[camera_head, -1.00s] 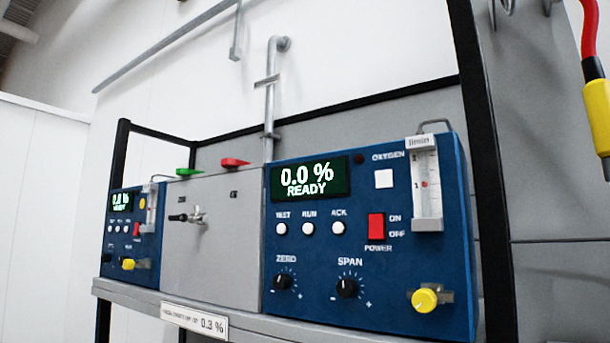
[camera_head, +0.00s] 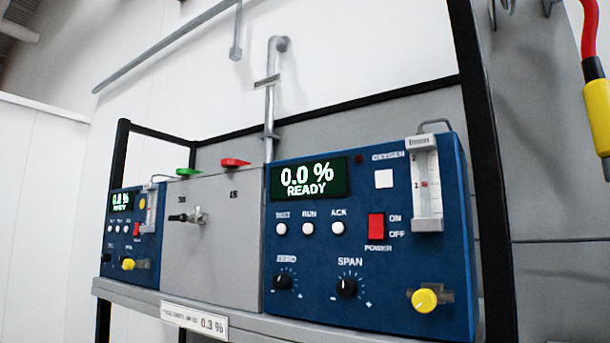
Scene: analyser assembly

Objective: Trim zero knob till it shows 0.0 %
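The black ZERO knob (camera_head: 284,282) is on the lower left of the right-hand blue analyser (camera_head: 410,270), below a row of white TEST, RUN and ACK buttons. The analyser's dark green display (camera_head: 309,179) reads "0.0 %" and "READY". The black SPAN knob (camera_head: 346,288) is to the right of the ZERO knob. Neither of my grippers shows in the head view, and nothing touches the knobs.
A second blue analyser (camera_head: 130,239) stands at the left, beyond a grey panel (camera_head: 215,255) with a small valve. A shelf label (camera_head: 194,319) reads 0.3 %. A yellow knob (camera_head: 424,300), a red power switch (camera_head: 376,226) and a flowmeter (camera_head: 427,190) are near the SPAN knob. A yellow-sleeved red hose (camera_head: 598,110) hangs at right.

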